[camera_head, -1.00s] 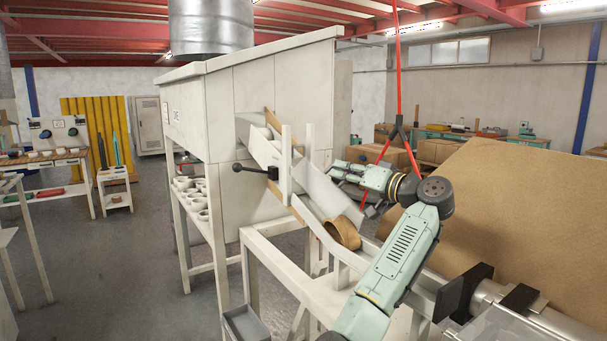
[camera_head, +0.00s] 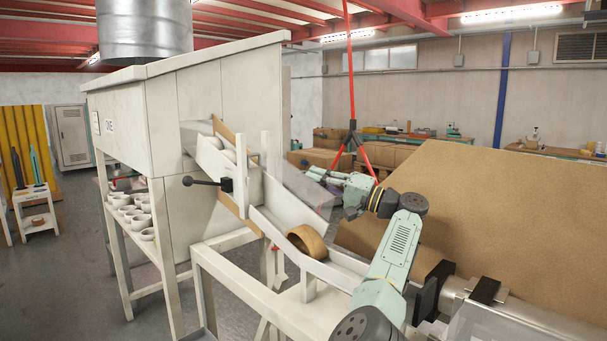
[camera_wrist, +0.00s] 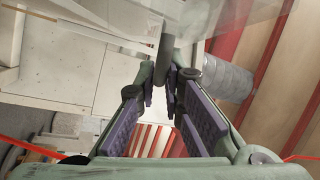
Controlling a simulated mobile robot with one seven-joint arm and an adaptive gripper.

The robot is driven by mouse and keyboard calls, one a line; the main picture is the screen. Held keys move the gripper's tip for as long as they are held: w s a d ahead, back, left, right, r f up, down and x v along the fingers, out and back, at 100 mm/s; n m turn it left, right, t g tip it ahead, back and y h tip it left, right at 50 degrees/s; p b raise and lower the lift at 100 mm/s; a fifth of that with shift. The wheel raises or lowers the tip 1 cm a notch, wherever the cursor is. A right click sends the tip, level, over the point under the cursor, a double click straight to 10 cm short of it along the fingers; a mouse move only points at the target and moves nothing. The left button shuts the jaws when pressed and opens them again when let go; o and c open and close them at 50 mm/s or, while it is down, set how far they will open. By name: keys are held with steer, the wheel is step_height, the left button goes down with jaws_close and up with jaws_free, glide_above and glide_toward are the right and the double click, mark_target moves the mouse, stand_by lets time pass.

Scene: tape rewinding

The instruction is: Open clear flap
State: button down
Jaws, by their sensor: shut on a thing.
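The clear flap (camera_head: 312,196) is a see-through panel over the sloping white chute (camera_head: 285,232) of the white machine. In the wrist view the flap (camera_wrist: 232,25) fills part of the top, with a dark grey bar (camera_wrist: 166,48) at its edge. My gripper (camera_head: 312,172) is beside the flap, at the right of the chute. In the wrist view my gripper (camera_wrist: 170,76) is shut on the dark bar, between its purple-padded fingers. The exact contact is partly hidden. How far the flap is tilted is hard to tell.
A brown tape roll (camera_head: 307,241) lies in the chute below the flap. A black-knobbed lever (camera_head: 206,182) sticks out of the machine's side. A large brown board (camera_head: 500,215) stands behind my arm. A red cable (camera_head: 350,80) hangs above it.

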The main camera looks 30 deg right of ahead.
steer(key=shift+d, duration=0.2)
stand_by(0.4)
steer(key=c, duration=2)
jaws_free()
steer(key=shift+w+f, duration=0.1)
